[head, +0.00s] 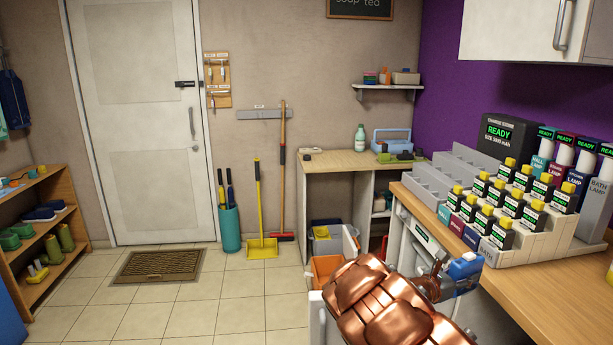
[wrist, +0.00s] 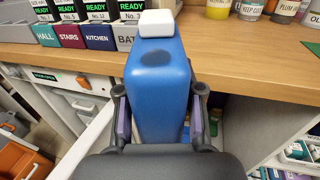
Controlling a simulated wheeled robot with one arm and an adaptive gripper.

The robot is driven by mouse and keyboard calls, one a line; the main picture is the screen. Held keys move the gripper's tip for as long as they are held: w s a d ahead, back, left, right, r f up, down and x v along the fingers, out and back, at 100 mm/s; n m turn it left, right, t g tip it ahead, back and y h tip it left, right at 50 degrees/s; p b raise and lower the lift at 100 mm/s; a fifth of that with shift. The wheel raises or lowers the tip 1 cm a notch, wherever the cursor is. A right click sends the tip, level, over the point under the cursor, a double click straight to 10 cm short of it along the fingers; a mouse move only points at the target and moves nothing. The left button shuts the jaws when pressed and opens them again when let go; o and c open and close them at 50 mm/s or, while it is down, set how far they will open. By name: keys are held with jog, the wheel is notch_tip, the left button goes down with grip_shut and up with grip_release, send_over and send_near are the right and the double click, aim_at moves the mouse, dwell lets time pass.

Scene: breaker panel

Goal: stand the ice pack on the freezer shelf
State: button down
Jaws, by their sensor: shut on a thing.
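A blue ice pack (wrist: 158,88) with a white cap (wrist: 157,22) stands upright between the fingers of my gripper (wrist: 160,95). The fingers press on its two sides. In the head view my gripper (head: 438,283) is beside the wooden counter's front, and part of the blue ice pack (head: 465,268) shows at its end. In the wrist view the pack is in front of the counter edge, its cap overlapping the counter top. I cannot clearly make out the freezer shelf; a white compartment with small packages (wrist: 298,150) shows at the lower right, and my gripper hides much of the space below.
The wooden counter (head: 545,262) carries a charging rack (head: 500,205) of batteries and lamps. In the wrist view, jars (wrist: 250,8) stand at the back right and an open white panel (wrist: 95,140) is at left. The tiled floor (head: 200,290) is clear left of my arm.

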jog(key=a+f+n+t+y+p, duration=0.25)
jog(key=a+n+t, duration=0.2)
jog(key=a, duration=2.55)
notch_tip(320, 180, up, 13)
jog(key=w+n+t+y, duration=0.2)
jog(key=n+t+y, duration=0.4)
jog(key=y, duration=0.3)
jog(key=shift+w+f+t, duration=0.15)
jog(key=shift+w+t, duration=0.05)
jog(key=shift+t, duration=0.35)
jog(key=shift+n+y, duration=0.25)
jog(key=shift+d, duration=0.15)
